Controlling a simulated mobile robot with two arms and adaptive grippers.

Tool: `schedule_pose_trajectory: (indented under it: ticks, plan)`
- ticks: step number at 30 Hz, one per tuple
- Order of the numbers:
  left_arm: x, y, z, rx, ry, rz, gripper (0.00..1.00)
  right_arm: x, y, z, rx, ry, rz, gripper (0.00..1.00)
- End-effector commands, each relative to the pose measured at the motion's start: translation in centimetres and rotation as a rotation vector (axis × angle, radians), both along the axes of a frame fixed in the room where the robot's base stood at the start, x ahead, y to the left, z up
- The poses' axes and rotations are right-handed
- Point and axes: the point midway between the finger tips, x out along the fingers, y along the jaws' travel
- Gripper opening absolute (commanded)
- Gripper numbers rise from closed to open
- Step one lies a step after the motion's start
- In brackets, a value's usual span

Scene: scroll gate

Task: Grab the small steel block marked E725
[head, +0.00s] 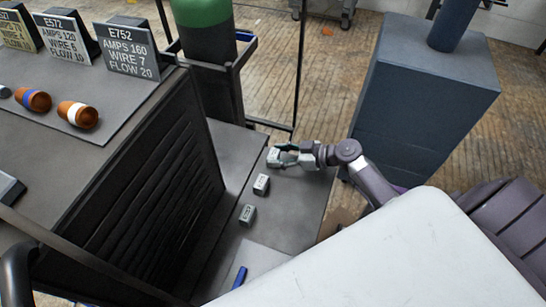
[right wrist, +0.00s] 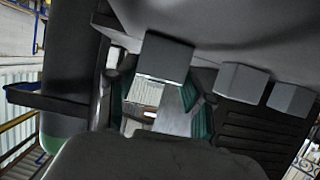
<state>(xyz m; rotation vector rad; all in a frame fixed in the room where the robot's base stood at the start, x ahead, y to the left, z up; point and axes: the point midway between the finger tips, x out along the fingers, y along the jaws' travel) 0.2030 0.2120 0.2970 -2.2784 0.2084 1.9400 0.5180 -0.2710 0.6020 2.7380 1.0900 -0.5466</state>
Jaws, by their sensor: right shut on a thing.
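Several small steel blocks stand in a row on the low grey bench. My right gripper (head: 283,156) is shut on the farthest steel block (head: 273,157), at the bench's far end. That block also shows between the teal fingers in the right wrist view (right wrist: 165,57). A middle block (head: 261,184) and a nearer block (head: 247,214) stand apart from the gripper. The marks on the blocks are too small to read, so I cannot tell which is E725. My left gripper is not in view.
A dark ribbed cabinet (head: 150,215) borders the bench on the left, with a placard marked E752 (head: 130,50) on top. A blue-grey cabinet (head: 425,105) stands right of the bench. A green cylinder (head: 203,12) stands behind. A blue object (head: 240,277) lies on the near bench.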

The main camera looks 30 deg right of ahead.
Motion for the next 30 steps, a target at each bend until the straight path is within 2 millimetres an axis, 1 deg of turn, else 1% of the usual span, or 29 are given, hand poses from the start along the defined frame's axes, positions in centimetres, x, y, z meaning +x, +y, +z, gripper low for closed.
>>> schedule_pose_trajectory:
  ticks: [1, 6, 7, 15, 19, 23, 26, 27, 28, 30]
  plan:
    - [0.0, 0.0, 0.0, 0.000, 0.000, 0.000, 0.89, 0.0, 0.0, 0.0, 0.001, -0.001, 0.000, 0.30]
    - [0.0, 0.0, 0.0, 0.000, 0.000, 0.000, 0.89, 0.0, 0.0, 0.0, 0.001, -0.001, 0.000, 0.01]
    - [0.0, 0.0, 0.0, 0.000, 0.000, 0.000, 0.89, 0.0, 0.0, 0.0, 0.001, -0.001, 0.000, 0.00]
    - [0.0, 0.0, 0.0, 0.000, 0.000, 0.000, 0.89, 0.1, 0.0, 0.3, 0.002, -0.004, -0.001, 0.00]
    - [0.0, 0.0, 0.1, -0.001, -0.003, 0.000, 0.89, 0.1, 0.0, 0.9, 0.000, -0.006, 0.001, 0.00]
    - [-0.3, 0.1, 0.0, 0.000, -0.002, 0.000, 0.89, 0.1, 0.0, 2.4, 0.000, -0.008, 0.001, 0.00]
    - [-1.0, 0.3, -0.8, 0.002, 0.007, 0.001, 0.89, 0.1, 0.0, 4.2, -0.002, -0.009, 0.001, 0.00]
    - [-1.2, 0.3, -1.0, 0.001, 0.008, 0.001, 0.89, -0.2, -0.2, 4.7, -0.003, -0.007, 0.000, 0.00]
    - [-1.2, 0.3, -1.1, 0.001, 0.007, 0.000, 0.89, -0.9, -0.6, 4.8, -0.003, -0.002, -0.001, 0.00]
    - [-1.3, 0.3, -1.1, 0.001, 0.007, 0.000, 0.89, -2.2, -1.4, 5.7, -0.003, -0.001, 0.000, 0.00]
